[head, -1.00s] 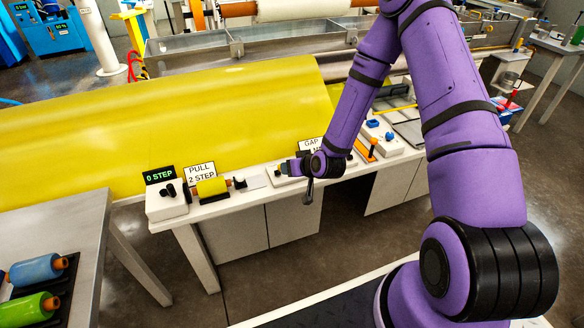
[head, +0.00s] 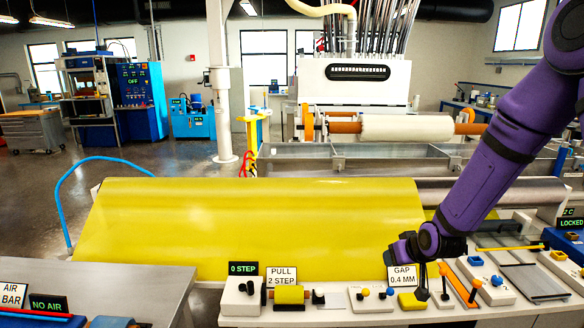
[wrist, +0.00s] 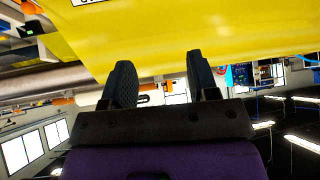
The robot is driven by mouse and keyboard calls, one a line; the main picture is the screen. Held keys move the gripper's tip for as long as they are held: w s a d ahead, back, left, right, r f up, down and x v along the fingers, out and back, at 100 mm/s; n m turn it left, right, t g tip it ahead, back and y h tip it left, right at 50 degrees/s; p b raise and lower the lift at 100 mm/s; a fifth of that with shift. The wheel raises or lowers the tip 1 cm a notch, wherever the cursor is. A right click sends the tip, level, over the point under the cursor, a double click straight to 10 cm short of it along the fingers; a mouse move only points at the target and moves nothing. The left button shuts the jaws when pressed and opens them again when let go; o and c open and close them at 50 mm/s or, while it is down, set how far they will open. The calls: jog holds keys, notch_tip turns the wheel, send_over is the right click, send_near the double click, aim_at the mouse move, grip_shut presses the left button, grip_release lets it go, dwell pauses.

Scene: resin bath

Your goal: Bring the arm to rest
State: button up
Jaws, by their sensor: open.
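My purple arm (head: 497,165) comes in from the upper right in the head view and reaches down to the control bench. My gripper (head: 392,256) is at its lower end, in front of the yellow sheet's lower edge and close to the GAP 0.4 MM sign (head: 402,275). In the wrist view my gripper (wrist: 161,80) shows two dark fingers standing apart with nothing between them. The yellow sheet (wrist: 240,25) fills the top of that view beyond the fingertips.
A grey table (head: 130,285) stands at the left.

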jog(key=s+d+r+h, duration=0.1)
jog(key=s+r, duration=0.4)
jog(key=r, duration=0.7)
jog(key=s+r+g, duration=0.1)
jog(key=s+r, duration=0.4)
jog(key=s, duration=0.4)
jog(key=s+r+m, duration=0.1)
jog(key=s+r, duration=0.5)
jog(key=s, duration=0.3)
jog(key=s+d+r+m+g, duration=0.1)
jog(key=s+r, duration=0.4)
jog(key=s, duration=0.4)
jog(key=shift+r+g+h, duration=0.3)
jog(key=shift+r+h, duration=0.1)
jog(key=shift+w, duration=0.1)
